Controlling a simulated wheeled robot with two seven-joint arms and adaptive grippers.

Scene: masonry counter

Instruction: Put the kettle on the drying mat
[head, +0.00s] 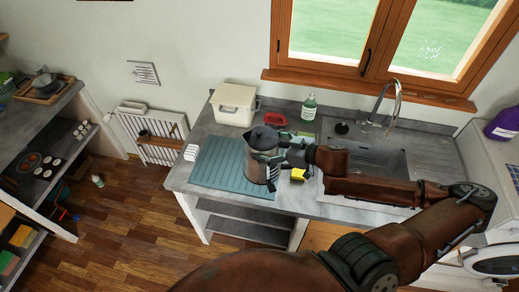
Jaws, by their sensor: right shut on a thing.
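The kettle (257,158), a grey metal pot with a dark lid, is upright at the right part of the drying mat (214,167). The drying mat is a ribbed teal sheet lying flat on the left end of the counter. My right gripper (274,160) is shut on the kettle at its right side, and its fingers partly cover the handle. The kettle hides part of the mat, and I cannot tell whether its base touches the mat. My left gripper is not in view.
A yellow sponge (298,174) lies just right of the kettle. A cream box (234,105), a red dish (274,119) and a green soap bottle (309,107) stand behind. The sink (365,160) is right.

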